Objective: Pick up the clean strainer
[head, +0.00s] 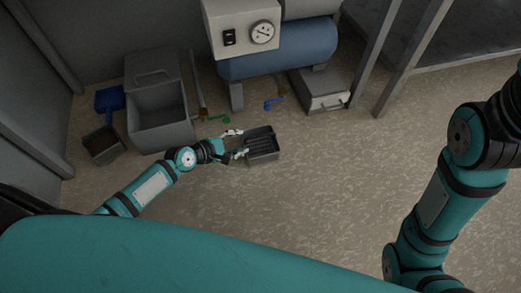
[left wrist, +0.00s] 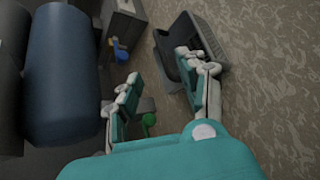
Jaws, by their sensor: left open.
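A small dark grey box-shaped strainer (head: 263,146) with ridges inside sits on the floor in the middle of the head view. It also shows at the top of the left wrist view (left wrist: 222,40), partly hidden by a finger. Whether it is clean is too small to tell. My left gripper (head: 239,143) is open at the strainer's left side, with its fingers apart and pointing toward it. In the left wrist view the gripper (left wrist: 168,84) has one finger overlapping the strainer and the other clear of it. Contact cannot be told. My right gripper is out of view.
A grey open bin (head: 163,116), a blue dustpan (head: 109,99) and a small brown-filled box (head: 103,144) stand left. A blue tank (head: 280,63) stands behind, with a grey drawer box (head: 322,92), a blue item (head: 273,103) and a green item (head: 219,118) nearby. Floor right is clear.

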